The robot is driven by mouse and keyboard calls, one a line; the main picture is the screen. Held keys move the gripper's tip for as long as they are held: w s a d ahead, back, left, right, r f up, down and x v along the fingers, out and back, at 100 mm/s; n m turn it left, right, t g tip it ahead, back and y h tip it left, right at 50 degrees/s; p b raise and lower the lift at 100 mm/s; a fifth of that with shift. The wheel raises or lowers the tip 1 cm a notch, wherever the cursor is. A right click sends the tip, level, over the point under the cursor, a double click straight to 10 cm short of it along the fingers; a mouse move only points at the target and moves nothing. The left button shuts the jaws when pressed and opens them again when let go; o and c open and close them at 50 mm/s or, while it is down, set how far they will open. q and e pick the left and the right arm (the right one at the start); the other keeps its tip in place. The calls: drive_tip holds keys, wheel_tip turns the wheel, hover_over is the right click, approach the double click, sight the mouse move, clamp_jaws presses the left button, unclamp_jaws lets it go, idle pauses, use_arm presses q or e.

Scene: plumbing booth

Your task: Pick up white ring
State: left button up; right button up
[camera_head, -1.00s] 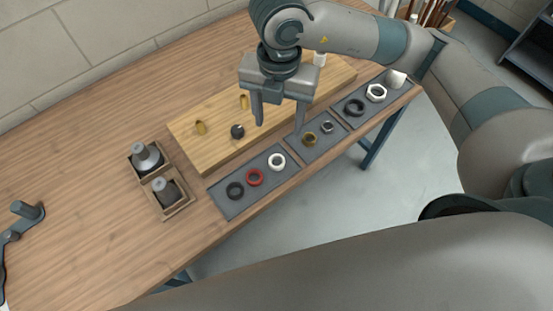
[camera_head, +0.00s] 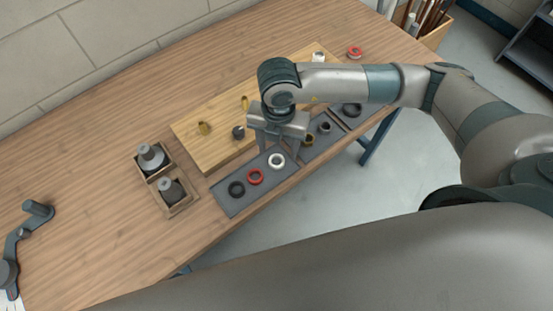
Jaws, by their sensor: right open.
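The white ring (camera_head: 277,160) lies flat on the left dark grey mat (camera_head: 228,205), at the right end of a row with a red ring (camera_head: 255,176) and a black ring (camera_head: 236,189). My right gripper (camera_head: 278,154) is open and empty, pointing down at the white ring, with a finger on either side of it in the picture. I cannot tell how high the fingertips are above the mat. My left gripper is not in view.
A wooden board (camera_head: 205,155) with brass fittings lies behind the mat. A wooden box (camera_head: 181,209) with grey fittings stands to the left. A brass ring (camera_head: 308,140) and a steel ring (camera_head: 325,127) lie close right of the gripper. The left tabletop is mostly clear.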

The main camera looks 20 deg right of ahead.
sight(277, 162)
drive_tip(key=shift+w+f+p, duration=0.1)
drive_tip(key=shift+f+p, duration=0.75)
drive_tip(key=shift+p, duration=0.15)
wheel_tip(277, 162, down, 2)
drive_tip(key=shift+f+p, duration=0.1)
drive_tip(key=shift+p, duration=0.4)
drive_tip(key=shift+w+f, duration=0.1)
drive_tip(key=shift+f, duration=0.55)
drive_tip(key=c, duration=1.1)
